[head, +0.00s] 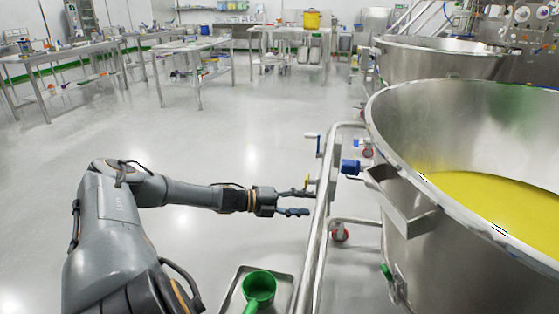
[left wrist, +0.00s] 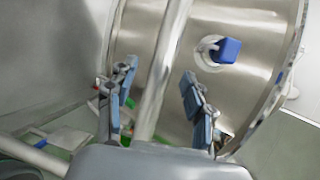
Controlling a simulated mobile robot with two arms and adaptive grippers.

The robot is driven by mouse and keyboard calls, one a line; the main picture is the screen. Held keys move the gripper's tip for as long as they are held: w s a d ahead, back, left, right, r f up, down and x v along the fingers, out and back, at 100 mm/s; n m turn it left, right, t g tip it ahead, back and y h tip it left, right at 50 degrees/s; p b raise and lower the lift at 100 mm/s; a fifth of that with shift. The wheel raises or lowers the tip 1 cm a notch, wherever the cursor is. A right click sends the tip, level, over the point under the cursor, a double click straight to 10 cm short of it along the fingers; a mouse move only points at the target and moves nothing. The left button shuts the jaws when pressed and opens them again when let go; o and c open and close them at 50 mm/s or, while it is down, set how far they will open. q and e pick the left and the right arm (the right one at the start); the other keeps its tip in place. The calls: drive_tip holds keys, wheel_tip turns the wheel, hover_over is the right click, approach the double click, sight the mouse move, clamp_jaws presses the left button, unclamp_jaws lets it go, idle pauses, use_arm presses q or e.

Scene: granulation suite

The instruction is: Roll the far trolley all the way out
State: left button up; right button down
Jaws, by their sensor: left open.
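A large steel bowl trolley (head: 470,105) holding yellow material stands at the right in the head view. A second steel bowl trolley (head: 440,62) stands behind it, farther away. A bent steel handle rail (head: 318,235) runs along the left side of the nearer one. My left gripper (head: 305,202) is open just left of this rail, its fingers pointing at it. In the left wrist view, the rail (left wrist: 162,70) shows between the fingers of the left gripper (left wrist: 158,75); I cannot tell whether they touch it. My right gripper is not in view.
A tray (head: 283,290) with a green scoop (head: 258,288) is at the bottom, near the rail. A blue fitting (head: 350,167) and a red-wheeled castor (head: 340,233) are by the nearer bowl. Steel tables (head: 190,45) stand at the back. The floor (head: 220,130) on the left is clear.

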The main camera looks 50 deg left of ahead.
use_arm(q)
drive_tip(key=v, duration=0.8)
drive_tip(key=shift+s+f, duration=0.1)
drive_tip(key=shift+f, duration=0.05)
